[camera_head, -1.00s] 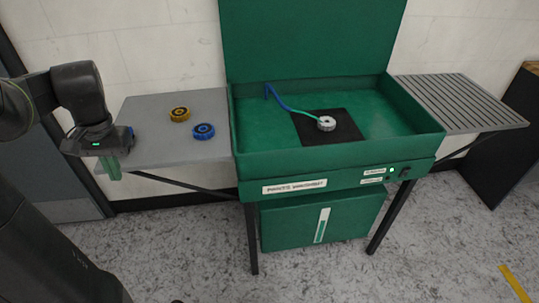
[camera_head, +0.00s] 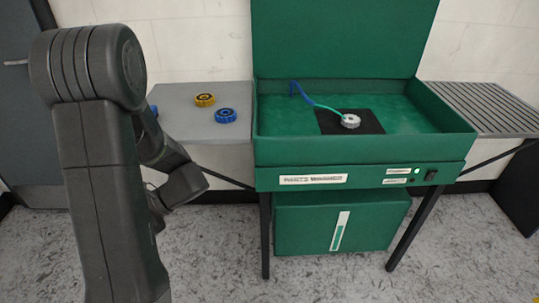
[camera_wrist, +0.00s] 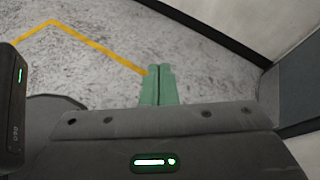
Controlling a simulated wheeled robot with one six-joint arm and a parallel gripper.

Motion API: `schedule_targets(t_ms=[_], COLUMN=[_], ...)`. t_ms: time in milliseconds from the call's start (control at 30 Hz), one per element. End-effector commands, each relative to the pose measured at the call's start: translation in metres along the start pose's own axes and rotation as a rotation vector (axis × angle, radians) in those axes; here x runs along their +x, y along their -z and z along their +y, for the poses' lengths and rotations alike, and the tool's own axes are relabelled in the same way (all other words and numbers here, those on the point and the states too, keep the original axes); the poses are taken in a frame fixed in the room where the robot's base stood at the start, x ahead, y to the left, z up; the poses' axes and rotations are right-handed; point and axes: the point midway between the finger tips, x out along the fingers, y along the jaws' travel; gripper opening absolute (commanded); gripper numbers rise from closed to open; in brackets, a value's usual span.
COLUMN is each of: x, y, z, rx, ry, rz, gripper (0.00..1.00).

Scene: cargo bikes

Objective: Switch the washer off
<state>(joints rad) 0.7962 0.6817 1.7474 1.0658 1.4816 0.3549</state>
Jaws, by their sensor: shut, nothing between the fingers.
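The green parts washer (camera_head: 365,178) stands against the wall, right of centre in the head view, with its lid up. On its front panel, at the right, is a black switch (camera_head: 431,175) beside a lit green lamp (camera_head: 417,171). A blue and green hose arches over the basin to a silver gear-like part (camera_head: 350,121) on a black mat. My gripper (camera_wrist: 158,84) shows in the wrist view with its green fingers together, empty, above the floor. In the head view my arm hides it, and it is well left of the washer.
A slatted rack (camera_head: 487,108) extends on the right. The floor in front is clear.

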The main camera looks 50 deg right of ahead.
Motion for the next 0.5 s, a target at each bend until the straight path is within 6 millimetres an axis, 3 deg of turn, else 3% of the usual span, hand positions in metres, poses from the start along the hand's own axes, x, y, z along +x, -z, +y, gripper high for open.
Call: schedule_targets(t_ms=[33,200,400,500], x=[0.010,0.012,-0.006,-0.013], y=[0.025,0.066,0.106,0.116], z=[0.002,-0.020,-0.038,-0.042], rx=[0.070,0.245,0.363,0.388], ry=[0.100,0.448,0.739,0.811], rz=[-0.063,-0.237,-0.340,-0.360], gripper=[0.00,0.00,0.00,0.00])
